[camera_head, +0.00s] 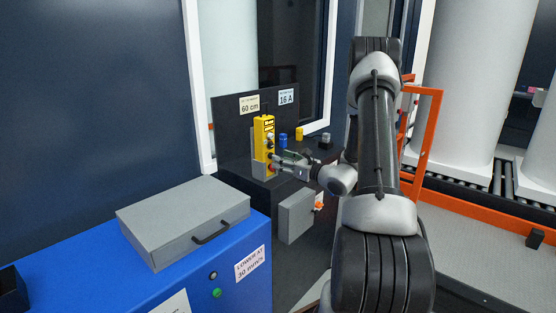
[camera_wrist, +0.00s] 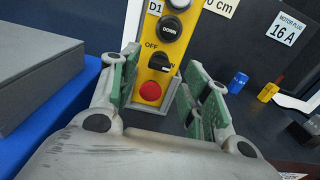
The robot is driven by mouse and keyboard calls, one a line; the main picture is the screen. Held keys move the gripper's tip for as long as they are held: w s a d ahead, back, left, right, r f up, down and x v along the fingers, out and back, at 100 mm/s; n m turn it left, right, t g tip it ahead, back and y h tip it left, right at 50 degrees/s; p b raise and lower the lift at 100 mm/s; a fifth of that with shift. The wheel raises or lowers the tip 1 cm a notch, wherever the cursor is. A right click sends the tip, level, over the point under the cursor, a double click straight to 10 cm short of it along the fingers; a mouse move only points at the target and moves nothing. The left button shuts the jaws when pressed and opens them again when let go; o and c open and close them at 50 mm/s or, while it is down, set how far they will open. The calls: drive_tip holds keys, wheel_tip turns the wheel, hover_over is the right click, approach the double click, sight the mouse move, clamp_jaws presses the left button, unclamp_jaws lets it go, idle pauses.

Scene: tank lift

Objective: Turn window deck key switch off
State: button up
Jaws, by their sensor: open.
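The yellow control pendant (camera_head: 264,132) stands upright in a grey holder on the dark deck. In the wrist view its face (camera_wrist: 177,48) shows a black DOWN button (camera_wrist: 170,29), a black key switch (camera_wrist: 160,63) between OFF and ON labels, and a red button (camera_wrist: 150,91). The switch handle lies roughly crosswise, its end towards the ON label, which is partly hidden. My gripper (camera_head: 281,162) is in front of the pendant's lower part. In the wrist view its open green-padded fingers (camera_wrist: 162,74) stand either side of the switch, with no contact visible.
Blue (camera_head: 283,140) and yellow (camera_head: 299,133) blocks stand right of the pendant. A grey case (camera_head: 184,221) lies on the blue cabinet (camera_head: 170,281) at left. A grey box (camera_head: 296,215) hangs below the deck. The dark back panel (camera_head: 232,132) rises behind the pendant.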

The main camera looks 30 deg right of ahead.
drive_tip(key=shift+x, duration=1.35)
drive_tip(key=c, duration=1)
drive_tip(key=shift+n, duration=0.8)
drive_tip(key=shift+c, duration=0.2)
drive_tip(key=o, duration=1)
drive_tip(key=shift+o, duration=0.2)
drive_tip(key=v, duration=1.2)
